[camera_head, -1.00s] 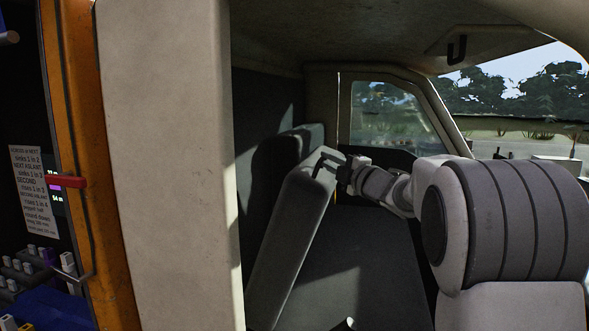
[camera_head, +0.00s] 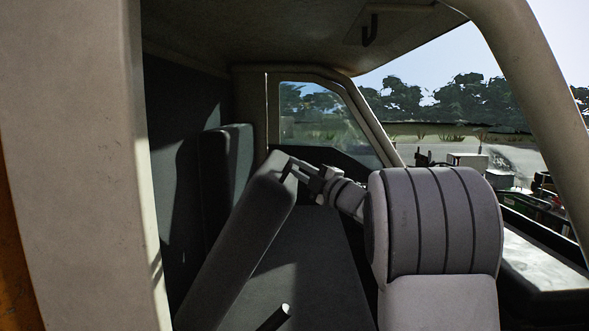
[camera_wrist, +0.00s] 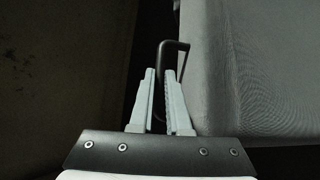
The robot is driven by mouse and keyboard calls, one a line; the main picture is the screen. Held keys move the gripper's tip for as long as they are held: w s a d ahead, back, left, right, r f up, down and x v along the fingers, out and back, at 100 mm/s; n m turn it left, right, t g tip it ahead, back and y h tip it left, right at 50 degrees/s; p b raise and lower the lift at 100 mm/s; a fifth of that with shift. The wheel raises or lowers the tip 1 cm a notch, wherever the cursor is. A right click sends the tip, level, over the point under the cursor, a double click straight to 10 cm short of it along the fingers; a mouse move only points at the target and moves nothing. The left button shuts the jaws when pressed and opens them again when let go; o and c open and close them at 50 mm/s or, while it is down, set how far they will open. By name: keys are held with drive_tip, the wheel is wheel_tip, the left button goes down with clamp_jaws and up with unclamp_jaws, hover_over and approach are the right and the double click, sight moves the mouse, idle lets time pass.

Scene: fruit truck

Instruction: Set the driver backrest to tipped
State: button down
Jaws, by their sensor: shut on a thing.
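The driver backrest (camera_head: 243,235) is the near grey padded panel in the cab. It leans forward, to the right, at a clear slant over the seat (camera_head: 310,262). My gripper (camera_head: 297,167) is at the backrest's top edge. In the wrist view, my gripper (camera_wrist: 161,75) has its two fingers close around one leg of a dark loop handle (camera_wrist: 174,44) beside the grey backrest (camera_wrist: 255,70). The lower part of the handle is partly hidden by the fingers.
Another backrest (camera_head: 229,168) stands upright behind the near one. A pale door pillar (camera_head: 75,170) is at left. A short dark lever (camera_head: 274,318) is by the seat's near edge. The roof (camera_head: 250,30) is overhead, and open space lies above the seat.

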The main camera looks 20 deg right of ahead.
drive_tip(key=c, duration=0.9)
unclamp_jaws()
drive_tip(key=b+v, duration=0.2)
drive_tip(key=v, duration=1.5)
drive_tip(key=shift+s+d, duration=0.1)
drive_tip(key=shift+s, duration=0.1)
